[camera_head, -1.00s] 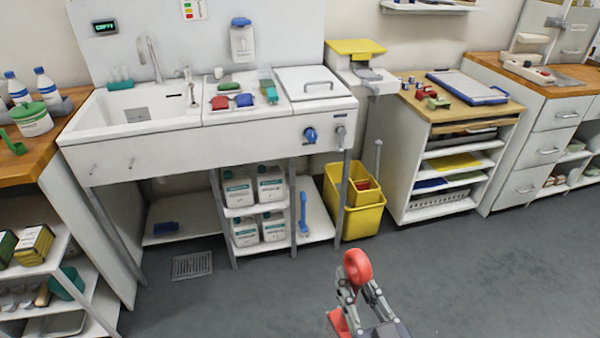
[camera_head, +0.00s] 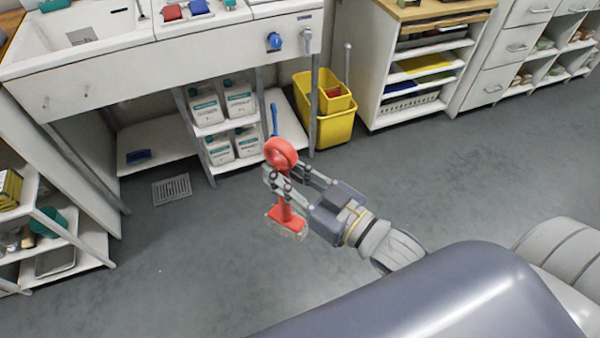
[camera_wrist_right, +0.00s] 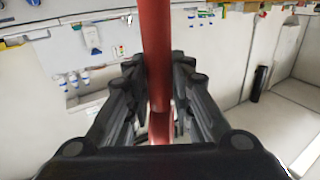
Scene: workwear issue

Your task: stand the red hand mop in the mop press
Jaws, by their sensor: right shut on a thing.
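The red hand mop (camera_head: 286,212) hangs upright in my right gripper (camera_head: 278,182), held well above the floor. Its ring handle is on top and its wide red block with a pale fringe is at the bottom. My right gripper is shut on its shaft. In the right wrist view, the mop's red shaft (camera_wrist_right: 156,50) runs between the fingers (camera_wrist_right: 160,90). The mop press (camera_head: 333,92) is the yellow insert in the upper part of the yellow bucket (camera_head: 337,130), beyond the gripper and to its right. A red patch shows inside it. My left gripper is not in view.
The sink unit's legs and lower shelf (camera_head: 160,147) with white canisters (camera_head: 240,98) stand left of the bucket. A white shelf cabinet (camera_head: 380,90) stands close on its right. A floor drain (camera_head: 171,189) lies at left. The grey floor before the bucket is clear.

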